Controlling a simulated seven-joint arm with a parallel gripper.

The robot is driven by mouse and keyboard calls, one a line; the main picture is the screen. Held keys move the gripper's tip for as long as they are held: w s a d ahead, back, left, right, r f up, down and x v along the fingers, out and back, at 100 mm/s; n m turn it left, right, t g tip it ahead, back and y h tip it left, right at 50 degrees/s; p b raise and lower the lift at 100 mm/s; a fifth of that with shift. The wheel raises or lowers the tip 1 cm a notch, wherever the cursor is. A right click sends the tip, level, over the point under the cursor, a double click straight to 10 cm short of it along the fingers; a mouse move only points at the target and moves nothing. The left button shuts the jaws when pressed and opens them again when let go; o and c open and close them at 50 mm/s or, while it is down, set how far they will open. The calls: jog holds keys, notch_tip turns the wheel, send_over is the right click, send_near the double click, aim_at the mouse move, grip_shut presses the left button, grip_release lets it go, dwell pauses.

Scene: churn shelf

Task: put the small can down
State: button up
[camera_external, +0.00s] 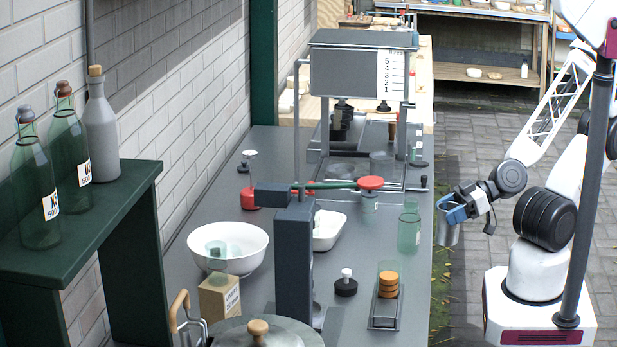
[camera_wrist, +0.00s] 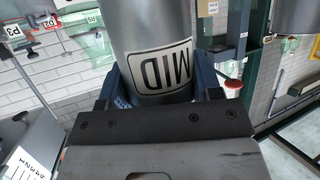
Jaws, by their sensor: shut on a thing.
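My gripper (camera_external: 455,210) is shut on a grey metal can (camera_external: 447,233) to the right of the grey worktop's (camera_external: 420,300) right edge. In the external view the can is roughly upright, with paving behind it, clear of the worktop. In the wrist view the same can (camera_wrist: 145,28) sits between the blue fingers of my gripper (camera_wrist: 160,85). Its white label reads "MID". The can's far end is cut off by the top of the wrist view.
The worktop holds a white bowl (camera_external: 229,262), a green glass jar (camera_external: 409,232), a cardboard box (camera_external: 219,296), orange discs (camera_external: 388,285) and a dark post (camera_external: 293,265). A framed stand (camera_external: 345,75) is further back. Bottles (camera_external: 100,125) stand on a green shelf. Small bare patches lie between objects.

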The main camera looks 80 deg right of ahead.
jog(key=shift+s+d+f, duration=0.1)
jog(key=shift+s+f, duration=0.05)
jog(key=shift+s, duration=0.05)
jog(key=shift+w, duration=0.2)
dwell(0.3)
jog(key=w+a+f, duration=0.1)
jog(key=w+a, duration=0.7)
jog(key=w, duration=0.5)
jog(key=shift+w+a+f, duration=0.15)
jog(key=shift+f, duration=0.05)
dwell(0.5)
jog(key=shift+f, duration=0.1)
jog(key=shift+f, duration=1.65)
jog(key=shift+f, duration=0.15)
jog(key=o, duration=1)
jog(key=shift+c, duration=0.2)
